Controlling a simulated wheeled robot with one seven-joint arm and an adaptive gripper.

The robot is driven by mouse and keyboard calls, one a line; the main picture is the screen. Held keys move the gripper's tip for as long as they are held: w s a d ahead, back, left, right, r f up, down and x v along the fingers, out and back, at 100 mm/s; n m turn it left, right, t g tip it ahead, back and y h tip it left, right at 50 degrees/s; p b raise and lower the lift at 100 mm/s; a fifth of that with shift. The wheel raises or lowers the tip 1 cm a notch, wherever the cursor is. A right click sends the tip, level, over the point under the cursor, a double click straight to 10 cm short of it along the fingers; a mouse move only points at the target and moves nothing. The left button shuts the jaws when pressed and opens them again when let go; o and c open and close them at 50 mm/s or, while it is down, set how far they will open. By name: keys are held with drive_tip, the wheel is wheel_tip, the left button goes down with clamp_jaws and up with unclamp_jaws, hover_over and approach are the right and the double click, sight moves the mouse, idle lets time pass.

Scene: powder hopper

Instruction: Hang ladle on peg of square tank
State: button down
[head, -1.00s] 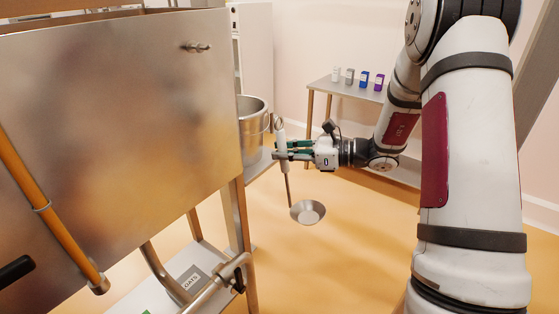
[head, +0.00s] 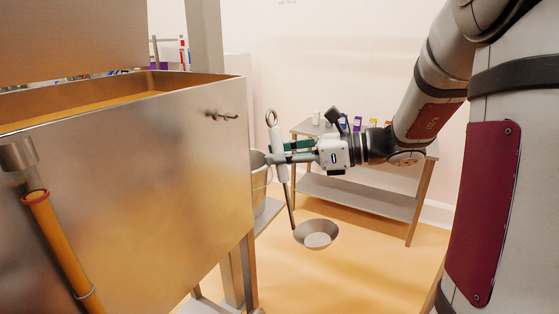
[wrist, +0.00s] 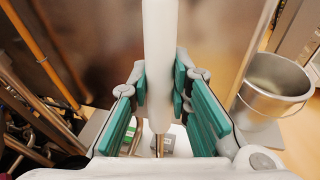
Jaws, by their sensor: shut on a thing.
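The ladle (head: 316,234) hangs bowl-down from my gripper (head: 285,152), with its white handle and the ring at its top pointing up. The gripper is shut on the white handle, which also shows between the green finger pads in the wrist view (wrist: 160,60). The square tank (head: 150,190) is a large metal box on the left in the head view. Its peg (head: 222,115) sticks out of the upper right part of the near wall. The ladle is to the right of the peg, apart from it, with the ring at about the peg's height.
A metal bucket (wrist: 272,90) stands to the right in the wrist view and shows partly behind the ladle in the head view. A side table (head: 360,198) with several small containers stands behind the gripper. An orange pipe (head: 62,250) runs along the tank's left front.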

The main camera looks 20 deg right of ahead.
drive_tip(key=w+a+f+b, duration=0.1)
drive_tip(key=w+a+b, duration=0.3)
drive_tip(key=w, duration=0.4)
drive_tip(key=shift+a+f+b, duration=0.2)
drive_tip(key=shift+a+b, duration=0.1)
drive_tip(key=shift+a, duration=0.55)
idle(0.3)
idle(0.7)
drive_tip(key=c, duration=1.4)
unclamp_jaws()
drive_tip(key=shift+f, duration=0.1)
